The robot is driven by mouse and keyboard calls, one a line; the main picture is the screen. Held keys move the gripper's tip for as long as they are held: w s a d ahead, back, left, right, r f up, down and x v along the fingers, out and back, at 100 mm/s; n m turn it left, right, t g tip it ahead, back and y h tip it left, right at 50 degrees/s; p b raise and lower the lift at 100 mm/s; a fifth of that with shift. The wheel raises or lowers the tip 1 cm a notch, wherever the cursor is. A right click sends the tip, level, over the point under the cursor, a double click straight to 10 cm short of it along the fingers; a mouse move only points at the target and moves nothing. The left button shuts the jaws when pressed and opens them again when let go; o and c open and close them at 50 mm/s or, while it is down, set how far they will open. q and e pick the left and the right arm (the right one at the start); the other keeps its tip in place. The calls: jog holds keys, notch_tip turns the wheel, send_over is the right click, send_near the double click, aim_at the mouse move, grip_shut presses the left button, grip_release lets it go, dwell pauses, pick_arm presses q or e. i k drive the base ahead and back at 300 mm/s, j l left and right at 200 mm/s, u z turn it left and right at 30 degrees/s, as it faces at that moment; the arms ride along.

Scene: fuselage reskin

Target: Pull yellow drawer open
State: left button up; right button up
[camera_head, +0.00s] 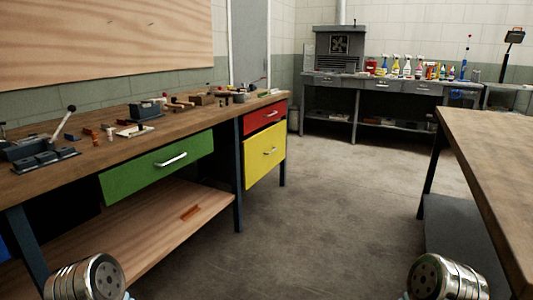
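The yellow drawer (265,155) is a tall front with a small metal handle (270,151). It sits under the red drawer (265,116) at the far end of the left workbench. The yellow front appears about level with the red one, and nothing touches it. Two metallic, cylindrical parts of my arms show at the bottom left and bottom right of the head view. Both are well short of the drawer. My gripper fingers are not visible.
A green drawer (150,170) with a handle sits nearer in the workbench (110,160), which has tools on top. Another wooden table (490,150) stands at the right. Open concrete floor (320,220) lies between them. A grey bench (345,82) with bottles is at the back.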

aim_at(261, 150)
jog(key=i+l, duration=0.15)
jog(key=i, duration=0.25)
jog(key=i+l, duration=0.2)
jog(key=i, duration=0.15)
jog(key=i+l, duration=0.15)
jog(key=i, duration=0.25)
